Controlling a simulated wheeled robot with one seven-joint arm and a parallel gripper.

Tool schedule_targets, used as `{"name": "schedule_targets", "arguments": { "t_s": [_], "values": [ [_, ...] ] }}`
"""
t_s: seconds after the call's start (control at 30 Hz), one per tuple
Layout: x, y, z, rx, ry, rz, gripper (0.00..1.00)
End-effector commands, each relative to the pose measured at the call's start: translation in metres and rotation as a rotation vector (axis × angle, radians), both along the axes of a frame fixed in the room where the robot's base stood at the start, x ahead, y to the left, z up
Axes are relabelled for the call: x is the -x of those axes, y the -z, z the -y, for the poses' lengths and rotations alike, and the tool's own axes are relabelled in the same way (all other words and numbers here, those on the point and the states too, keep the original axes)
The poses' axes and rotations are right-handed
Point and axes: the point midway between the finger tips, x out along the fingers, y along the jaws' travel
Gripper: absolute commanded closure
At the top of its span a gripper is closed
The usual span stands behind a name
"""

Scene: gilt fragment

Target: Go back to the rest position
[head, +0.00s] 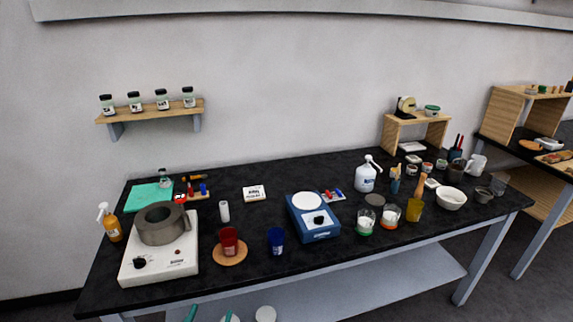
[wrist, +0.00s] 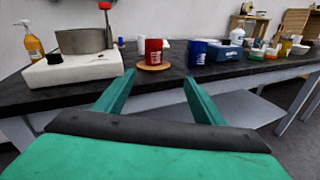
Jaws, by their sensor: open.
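My gripper (wrist: 159,84) shows in the wrist view with its two green fingers spread apart and nothing between them. It is in front of the table's front edge, facing the red cup (wrist: 154,51) on its round wooden coaster (wrist: 155,66). The fingertips are apart from the cup. In the head view only small green parts of my gripper show at the bottom edge, below the black table (head: 300,255). The red cup (head: 229,240) stands upright on the coaster there, with the blue cup (head: 276,240) to its right.
A white hotplate (head: 160,262) with a grey ring-shaped vessel (head: 161,224) stands at the left, beside an orange spray bottle (head: 110,222). A blue scale (head: 314,222), a white pump bottle (head: 366,175) and several cups and bowls fill the right. The space before the table is free.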

Motion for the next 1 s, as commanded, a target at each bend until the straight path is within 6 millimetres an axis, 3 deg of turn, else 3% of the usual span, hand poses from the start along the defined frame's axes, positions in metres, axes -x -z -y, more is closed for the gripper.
{"name": "schedule_targets", "arguments": {
  "t_s": [0.27, 0.47, 0.7, 1.0],
  "values": [
    [0.021, 0.041, 0.026, -0.232, -0.031, -0.06, 0.37],
    [0.054, 0.079, 0.055, -0.532, -0.041, -0.131, 0.37],
    [0.121, 0.118, 0.095, -1.084, 0.011, -0.223, 0.37],
    [0.21, 0.121, 0.136, -1.824, 0.166, -0.242, 0.37]
  ]
}}
